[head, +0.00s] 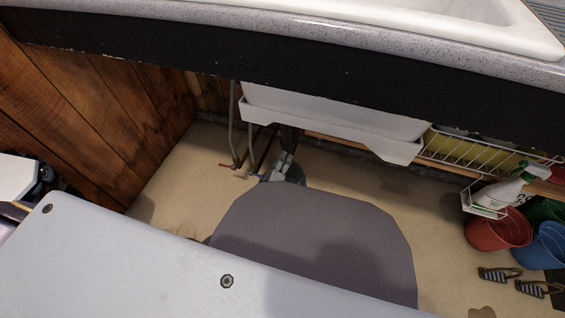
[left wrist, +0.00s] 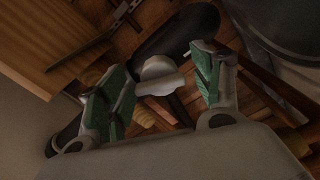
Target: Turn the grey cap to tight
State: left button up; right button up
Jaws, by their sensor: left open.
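In the left wrist view the grey cap (left wrist: 160,76) is a pale, winged knob in front of a thick black pipe (left wrist: 178,32). My left gripper (left wrist: 162,84) is open, with its green-padded fingers on either side of the cap. A gap shows between the cap and the right finger; whether the left finger touches it I cannot tell. In the head view my left gripper (head: 284,168) is small and partly hidden, low under the sink near the pipes. I cannot make out the cap there. My right gripper is not in view.
The white sink (head: 480,22) and its dark counter front overhang the space. Thin pipes with a red-handled valve (head: 229,166) hang left of the gripper. A wire rack (head: 470,160), spray bottle (head: 500,192) and red bucket (head: 497,232) stand at right. Wooden wall (head: 100,95) bounds the left.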

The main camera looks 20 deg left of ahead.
pick_arm(q)
jog(key=shift+c, duration=0.2)
jog(key=c, duration=1.2)
jog(key=shift+m, duration=0.5)
jog(key=m, duration=0.5)
jog(key=shift+m, duration=0.4)
jog(key=m, duration=0.3)
jog(key=shift+m, duration=1.6)
